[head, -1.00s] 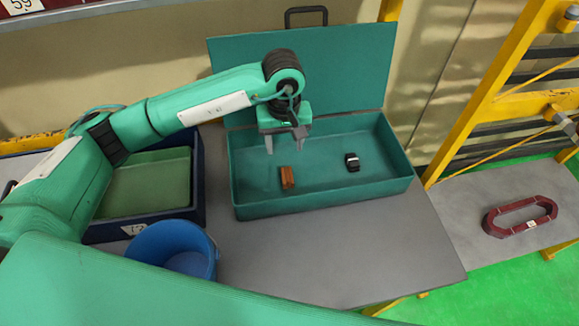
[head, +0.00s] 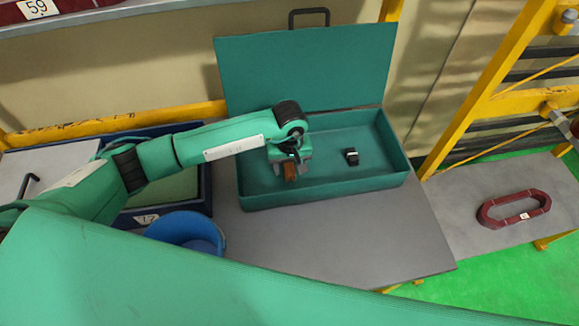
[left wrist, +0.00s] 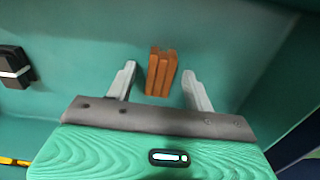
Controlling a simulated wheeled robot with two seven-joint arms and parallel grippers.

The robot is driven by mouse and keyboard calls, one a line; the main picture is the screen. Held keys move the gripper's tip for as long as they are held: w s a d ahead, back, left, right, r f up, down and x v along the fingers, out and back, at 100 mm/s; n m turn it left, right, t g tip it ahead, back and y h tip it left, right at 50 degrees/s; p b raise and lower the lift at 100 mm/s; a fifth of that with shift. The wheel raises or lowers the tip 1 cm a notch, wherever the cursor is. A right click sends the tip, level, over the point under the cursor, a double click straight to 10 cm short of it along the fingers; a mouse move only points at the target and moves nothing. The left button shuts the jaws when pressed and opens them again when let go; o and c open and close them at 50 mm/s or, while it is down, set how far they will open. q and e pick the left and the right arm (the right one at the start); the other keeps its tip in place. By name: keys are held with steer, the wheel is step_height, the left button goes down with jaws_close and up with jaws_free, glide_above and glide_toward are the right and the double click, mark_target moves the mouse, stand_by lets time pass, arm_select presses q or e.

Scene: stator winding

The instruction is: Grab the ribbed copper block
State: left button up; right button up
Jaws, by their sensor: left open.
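The ribbed copper block (head: 290,172) is orange-brown and lies in the green open box (head: 330,196). In the left wrist view the block (left wrist: 161,73) shows its ridges and stands between the two finger tips, with a gap on both sides. My left gripper (head: 291,170) is lowered into the box over the block. Its grey fingers are spread in the left wrist view (left wrist: 160,84) and do not touch the block. In the head view the gripper partly hides the block. My right gripper is not in view.
A black block with a white band (head: 351,156) lies in the box, right of the copper one. The box's raised lid (head: 305,70) stands behind. A blue bucket (head: 186,232) and a dark blue tray (head: 207,170) are at left. The table's front right is clear.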

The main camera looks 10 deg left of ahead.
arm_select(q)
jaws_close()
stand_by(0.3)
